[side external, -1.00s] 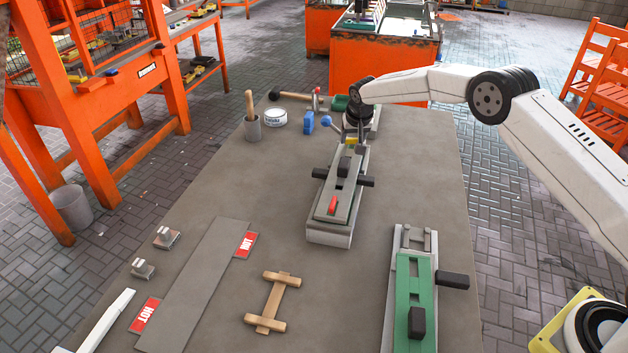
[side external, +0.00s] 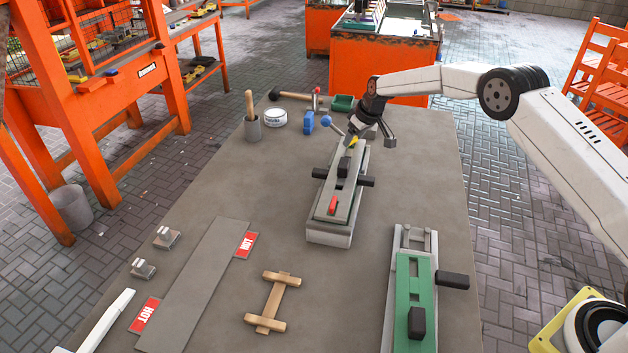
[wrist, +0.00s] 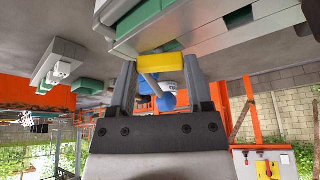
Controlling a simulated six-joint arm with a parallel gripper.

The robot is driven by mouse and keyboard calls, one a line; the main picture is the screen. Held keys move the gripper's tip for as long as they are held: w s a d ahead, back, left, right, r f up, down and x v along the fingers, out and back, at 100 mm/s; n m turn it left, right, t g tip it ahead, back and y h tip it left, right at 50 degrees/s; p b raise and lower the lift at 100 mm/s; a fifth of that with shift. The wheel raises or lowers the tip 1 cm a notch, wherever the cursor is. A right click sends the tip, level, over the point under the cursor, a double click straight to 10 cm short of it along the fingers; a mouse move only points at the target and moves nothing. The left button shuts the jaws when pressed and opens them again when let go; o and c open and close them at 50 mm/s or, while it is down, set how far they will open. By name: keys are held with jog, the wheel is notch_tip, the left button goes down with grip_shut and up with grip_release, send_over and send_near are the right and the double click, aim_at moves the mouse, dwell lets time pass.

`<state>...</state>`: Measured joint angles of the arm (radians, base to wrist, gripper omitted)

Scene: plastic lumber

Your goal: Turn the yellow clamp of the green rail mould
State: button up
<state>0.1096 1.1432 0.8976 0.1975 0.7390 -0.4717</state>
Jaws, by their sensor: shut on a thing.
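The mould (side external: 330,236) in the middle of the bench is a long pale block with a green layer, a grey top plate and a red piece. Its yellow clamp (side external: 353,141) is at the far end, looks slanted, and is partly hidden by my gripper (side external: 369,135). In the wrist view the yellow clamp (wrist: 160,66) lies between the two fingers of my gripper (wrist: 160,73), which is shut on it. A blue-balled lever (side external: 327,119) rises beside the clamp. Its ball also shows just below the clamp in the wrist view (wrist: 168,101).
A second mould with a green top (side external: 415,285) and black knobs stands at the front right. A wooden cross-shaped tool (side external: 272,300), a grey plank (side external: 200,280) and red labels lie at the front left. A cup (side external: 253,130) and white tin (side external: 274,118) stand behind.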

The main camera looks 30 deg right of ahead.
jog(key=shift+w+d+n+g+y, duration=0.15)
jog(key=shift+n+g+y, duration=0.25)
jog(key=shift+n, duration=1.1)
jog(key=shift+s+d+n+g+y, duration=0.15)
jog(key=shift+n+y, duration=0.35)
jog(key=shift+n, duration=1)
jog(key=shift+w, duration=0.1)
jog(key=o, duration=1.3)
jog(key=shift+a, duration=0.1)
jog(key=shift+r, duration=0.1)
jog(key=v, duration=0.7)
jog(key=shift+r, duration=0.25)
jog(key=shift+s, duration=0.2)
